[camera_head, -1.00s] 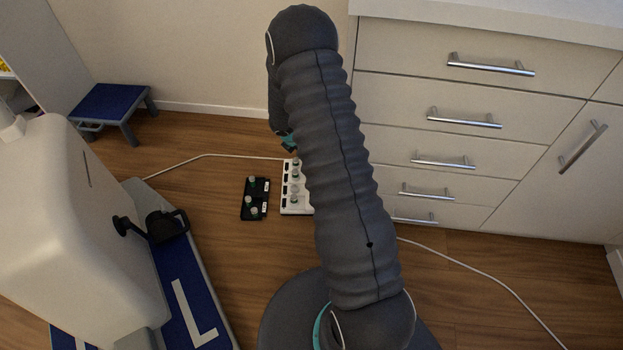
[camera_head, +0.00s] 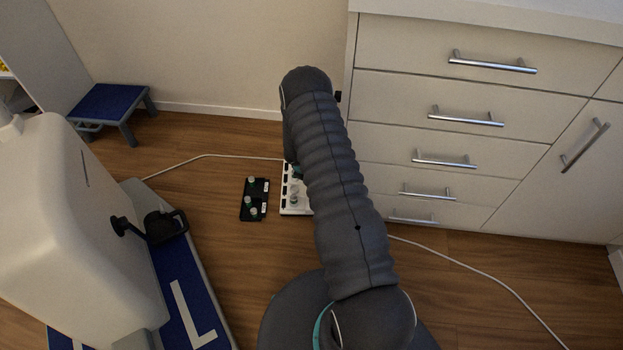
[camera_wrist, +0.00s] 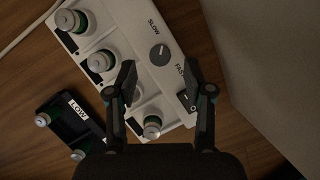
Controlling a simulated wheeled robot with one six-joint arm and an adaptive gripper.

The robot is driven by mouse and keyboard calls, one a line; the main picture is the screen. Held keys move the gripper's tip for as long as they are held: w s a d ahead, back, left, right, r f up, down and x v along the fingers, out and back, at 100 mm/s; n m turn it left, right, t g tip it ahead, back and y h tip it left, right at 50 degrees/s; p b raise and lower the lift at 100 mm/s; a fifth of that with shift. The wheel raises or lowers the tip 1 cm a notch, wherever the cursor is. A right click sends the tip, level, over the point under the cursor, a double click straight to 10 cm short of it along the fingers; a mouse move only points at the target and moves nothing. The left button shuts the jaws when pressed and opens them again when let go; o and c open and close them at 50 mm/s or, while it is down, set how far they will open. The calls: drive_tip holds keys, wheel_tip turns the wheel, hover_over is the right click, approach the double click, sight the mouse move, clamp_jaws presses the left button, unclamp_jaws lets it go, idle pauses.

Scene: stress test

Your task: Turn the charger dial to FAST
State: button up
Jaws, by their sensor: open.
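The white charger (camera_head: 294,207) lies on the floor beside the drawers, partly hidden by my arm in the head view. In the wrist view the charger (camera_wrist: 125,25) shows a round grey dial (camera_wrist: 160,55) between the printed words SLOW and FAST. The dial's mark appears to point toward SLOW, but it is small. Several cylindrical batteries stand in the charger's slots, one of them a battery (camera_wrist: 152,126) near my left finger.
A black tray (camera_head: 245,215) labelled LOW holds a few batteries left of the charger. White drawers (camera_head: 400,145) stand close on the right. Cables cross the wooden floor.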

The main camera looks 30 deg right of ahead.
drive_tip(key=shift+x, duration=1.95)
clamp_jaws()
